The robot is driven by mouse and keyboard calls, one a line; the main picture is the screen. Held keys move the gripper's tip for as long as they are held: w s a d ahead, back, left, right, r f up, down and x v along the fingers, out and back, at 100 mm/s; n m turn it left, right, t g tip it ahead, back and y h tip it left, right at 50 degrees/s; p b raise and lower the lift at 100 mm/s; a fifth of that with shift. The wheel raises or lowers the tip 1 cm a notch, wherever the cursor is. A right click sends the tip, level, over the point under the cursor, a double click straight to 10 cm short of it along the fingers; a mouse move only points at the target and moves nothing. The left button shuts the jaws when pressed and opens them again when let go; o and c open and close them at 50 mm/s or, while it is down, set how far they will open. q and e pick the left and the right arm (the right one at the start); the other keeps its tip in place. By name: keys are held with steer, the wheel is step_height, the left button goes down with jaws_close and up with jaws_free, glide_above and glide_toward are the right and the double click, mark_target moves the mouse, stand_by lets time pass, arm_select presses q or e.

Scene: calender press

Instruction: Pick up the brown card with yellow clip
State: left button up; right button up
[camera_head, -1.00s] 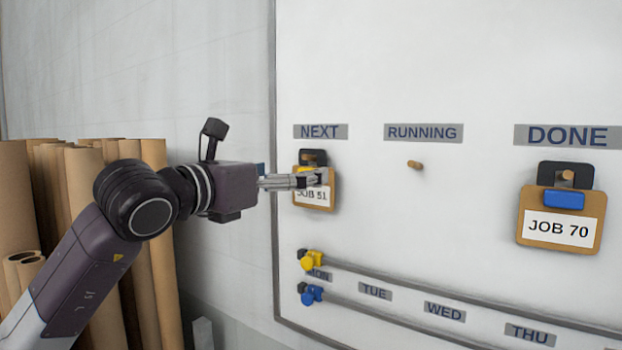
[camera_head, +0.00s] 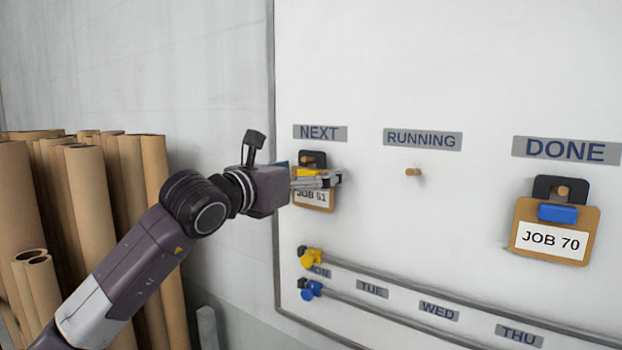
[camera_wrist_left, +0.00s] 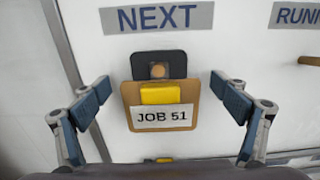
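The brown card (camera_head: 318,207) with the yellow clip hangs under the NEXT label on the white board and carries a JOB 51 label. In the left wrist view the brown card (camera_wrist_left: 127,92), its yellow clip (camera_wrist_left: 160,93) and the dark plate on a peg above it show whole. My left gripper (camera_head: 332,179) is in front of the card and partly hides it in the head view. In the left wrist view the left gripper (camera_wrist_left: 160,92) is open, with one finger on each side of the card and apart from it. My right gripper is not in view.
A JOB 70 card (camera_head: 555,230) with a blue clip hangs under DONE. The peg under RUNNING (camera_head: 413,172) is bare. Yellow (camera_head: 311,259) and blue (camera_head: 311,290) pieces sit on rails below. Brown rolls (camera_head: 90,200) stand at the left.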

arm_select(q)
steer(key=c, duration=0.9)
steer(key=shift+r+b, duration=0.25)
steer(key=shift+b, duration=0.6)
steer(key=b+v, duration=0.7)
steer(key=v, duration=1.1)
steer(key=shift+r, duration=0.15)
steer(key=shift+r, duration=0.4)
